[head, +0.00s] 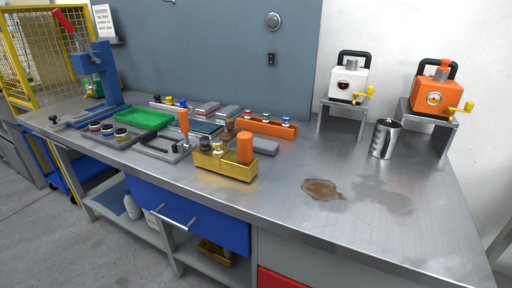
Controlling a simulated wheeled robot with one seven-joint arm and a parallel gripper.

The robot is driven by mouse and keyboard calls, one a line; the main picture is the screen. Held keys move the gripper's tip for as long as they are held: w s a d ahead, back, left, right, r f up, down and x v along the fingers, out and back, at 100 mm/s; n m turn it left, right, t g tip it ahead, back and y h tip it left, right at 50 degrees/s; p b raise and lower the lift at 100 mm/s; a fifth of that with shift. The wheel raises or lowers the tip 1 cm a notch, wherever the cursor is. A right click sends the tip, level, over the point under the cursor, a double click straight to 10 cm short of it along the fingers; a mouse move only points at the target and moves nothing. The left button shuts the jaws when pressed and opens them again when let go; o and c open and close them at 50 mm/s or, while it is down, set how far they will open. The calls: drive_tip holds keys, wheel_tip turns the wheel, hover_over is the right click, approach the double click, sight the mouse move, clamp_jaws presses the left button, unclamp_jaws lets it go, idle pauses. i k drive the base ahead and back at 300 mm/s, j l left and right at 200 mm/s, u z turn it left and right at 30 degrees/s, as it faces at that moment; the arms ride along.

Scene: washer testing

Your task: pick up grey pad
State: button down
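A flat grey block (267,146), which looks like the grey pad, lies on the metal workbench (290,215) near its middle. It sits just behind and to the right of a yellow box (222,167) and an orange cylinder (245,148), which hide part of it. My gripper is not in view.
A brown puddle (322,189) and a steel jug (384,138) are to the right. White (349,82) and orange (436,98) pump units stand on small stands. A green tray (144,119) and blue press (98,75) are left. The bench's front right is clear.

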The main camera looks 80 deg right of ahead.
sight(261, 146)
drive_tip(key=z, duration=3.05)
